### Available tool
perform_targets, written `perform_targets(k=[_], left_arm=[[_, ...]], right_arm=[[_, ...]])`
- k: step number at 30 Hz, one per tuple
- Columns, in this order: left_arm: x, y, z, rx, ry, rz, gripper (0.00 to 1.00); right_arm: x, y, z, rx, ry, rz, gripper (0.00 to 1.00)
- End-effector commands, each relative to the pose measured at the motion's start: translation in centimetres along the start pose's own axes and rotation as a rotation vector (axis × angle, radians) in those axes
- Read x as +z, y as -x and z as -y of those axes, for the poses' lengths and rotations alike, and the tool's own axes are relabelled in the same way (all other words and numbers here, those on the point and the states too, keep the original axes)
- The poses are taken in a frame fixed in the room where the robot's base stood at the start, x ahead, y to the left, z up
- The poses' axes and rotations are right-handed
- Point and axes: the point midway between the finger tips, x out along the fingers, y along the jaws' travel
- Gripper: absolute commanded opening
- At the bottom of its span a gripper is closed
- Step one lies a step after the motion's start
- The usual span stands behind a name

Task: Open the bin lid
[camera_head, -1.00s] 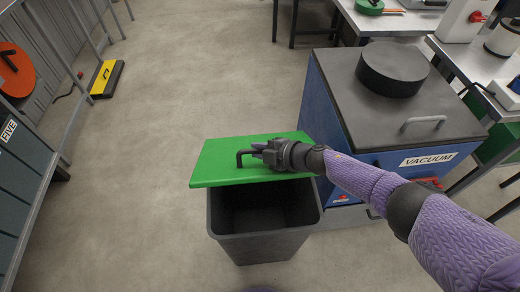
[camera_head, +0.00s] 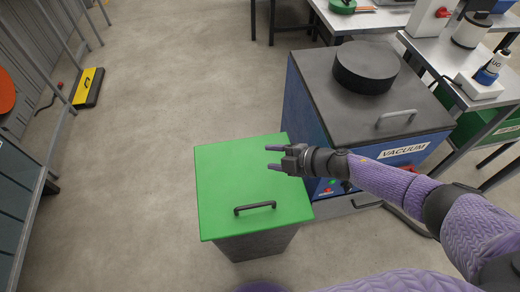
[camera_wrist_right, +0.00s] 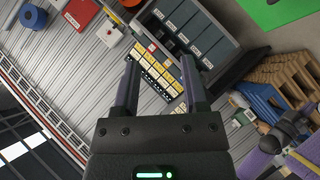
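The grey bin (camera_head: 255,245) stands on the floor with its green lid (camera_head: 240,175) lying over its top, so the opening is hidden. The lid's dark bar handle (camera_head: 255,208) is near its front edge. My right gripper (camera_head: 269,158) is over the right part of the lid, behind the handle and apart from it. In the wrist view its two fingers (camera_wrist_right: 162,62) are spread with nothing between them. My left gripper is not in view.
A blue cabinet marked VACUUM (camera_head: 310,100), with a black round block (camera_head: 366,68) on its grey top, stands close right of the bin. Benches fill the upper right. A yellow and black floor object (camera_head: 88,88) lies at upper left. The floor left of the bin is clear.

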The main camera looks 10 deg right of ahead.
Motion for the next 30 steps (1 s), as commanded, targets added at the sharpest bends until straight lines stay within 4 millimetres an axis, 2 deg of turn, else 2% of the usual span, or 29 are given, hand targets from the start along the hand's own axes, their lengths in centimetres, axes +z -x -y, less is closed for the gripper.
perform_targets(k=[3,14,17,20,21,23,24,27,30], left_arm=[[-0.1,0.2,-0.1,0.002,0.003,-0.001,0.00],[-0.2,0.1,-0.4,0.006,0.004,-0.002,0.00],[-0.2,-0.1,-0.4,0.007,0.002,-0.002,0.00],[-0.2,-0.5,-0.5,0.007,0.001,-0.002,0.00],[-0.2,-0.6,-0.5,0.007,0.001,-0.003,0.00],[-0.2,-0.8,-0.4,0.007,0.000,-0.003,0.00],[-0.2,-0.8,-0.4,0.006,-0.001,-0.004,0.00],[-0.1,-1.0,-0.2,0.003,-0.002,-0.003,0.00],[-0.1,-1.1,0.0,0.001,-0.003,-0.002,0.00]], right_arm=[[0.0,0.5,0.0,0.000,0.001,-0.001,0.55],[0.0,0.5,0.1,0.001,-0.002,0.000,0.55],[1.0,-0.1,1.9,0.043,-0.116,0.069,0.55],[4.2,0.0,9.2,0.114,-0.464,0.312,0.55],[5.1,0.8,13.2,0.118,-0.612,0.426,0.55],[5.5,2.6,19.4,0.100,-0.810,0.587,0.55],[5.2,4.0,23.5,0.075,-0.927,0.686,0.55],[2.7,7.7,32.6,-0.004,-1.176,0.901,0.55],[-0.7,10.9,39.0,-0.086,-1.355,1.059,0.55]])
